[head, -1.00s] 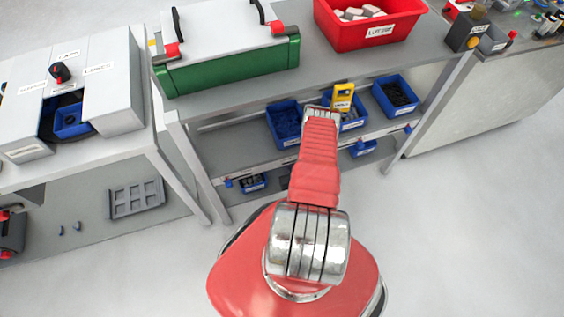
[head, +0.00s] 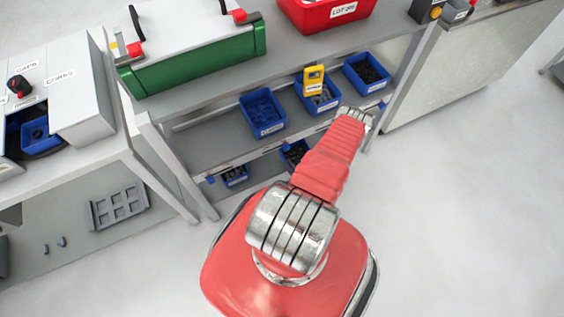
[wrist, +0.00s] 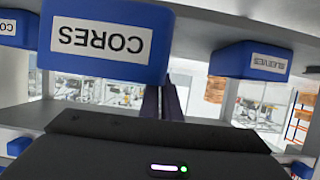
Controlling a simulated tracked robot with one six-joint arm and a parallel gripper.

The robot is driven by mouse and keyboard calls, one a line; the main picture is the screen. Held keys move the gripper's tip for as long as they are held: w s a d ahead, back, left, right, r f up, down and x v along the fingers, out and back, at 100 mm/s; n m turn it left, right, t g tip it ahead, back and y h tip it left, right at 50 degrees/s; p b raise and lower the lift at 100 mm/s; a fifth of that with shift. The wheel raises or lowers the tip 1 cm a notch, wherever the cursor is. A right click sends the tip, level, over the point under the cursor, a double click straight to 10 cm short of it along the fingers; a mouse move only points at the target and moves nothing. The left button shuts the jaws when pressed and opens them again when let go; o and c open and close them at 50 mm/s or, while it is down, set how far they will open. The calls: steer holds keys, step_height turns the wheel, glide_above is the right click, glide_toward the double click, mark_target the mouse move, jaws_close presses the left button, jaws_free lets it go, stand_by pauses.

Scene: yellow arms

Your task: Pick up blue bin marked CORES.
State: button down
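The blue bin marked CORES (wrist: 105,40) fills the upper left of the wrist view, its white label upside down. My gripper (wrist: 162,101) shows there as two dark fingers close together, with no clear gap. Their tips end at the bin's lower right edge; whether they touch it I cannot tell. In the head view my gripper (head: 356,117) is at the shelf's front edge, below and left of the right blue bin (head: 367,73). Labels there are too small to tell which bin is CORES.
A bin marked SLEEVES (wrist: 249,61) is right of CORES. The head view shows a left blue bin (head: 263,113), a middle one (head: 319,98) with a yellow device (head: 313,80), and lower bins partly hidden by my arm. A shelf post (head: 409,75) stands right.

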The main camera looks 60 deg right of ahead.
steer(key=shift+s, duration=1.7)
